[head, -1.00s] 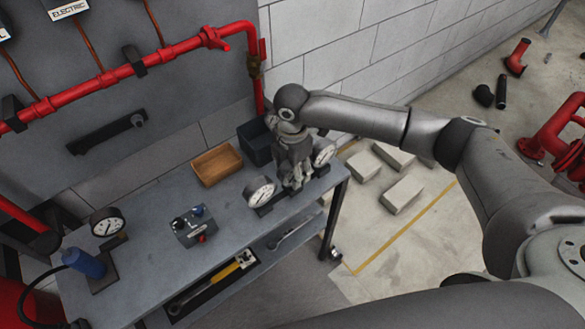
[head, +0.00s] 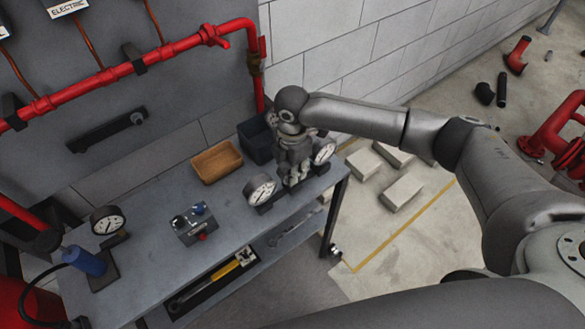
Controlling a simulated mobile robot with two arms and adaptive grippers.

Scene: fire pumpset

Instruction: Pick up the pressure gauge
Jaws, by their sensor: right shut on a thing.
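My right gripper (head: 295,178) reaches down over the right end of the grey workbench (head: 150,211). It is shut on a pressure gauge that its own fingers and wrist mostly hide, between two other gauges with white dials. One white-dial gauge (head: 260,188) stands just left of the gripper on a dark base. Another white-dial gauge (head: 323,151) stands just right of it, close to the bench's right edge. A further gauge (head: 108,222) stands at the left end of the bench. I cannot see a gap under the held gauge. My left gripper is out of view.
A tan tray (head: 217,161) and a dark bin (head: 256,141) stand at the back of the bench. A small box with knobs (head: 193,224) sits mid-bench, and a blue cylinder (head: 86,261) at the left. Pale blocks (head: 402,192) lie on the floor to the right.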

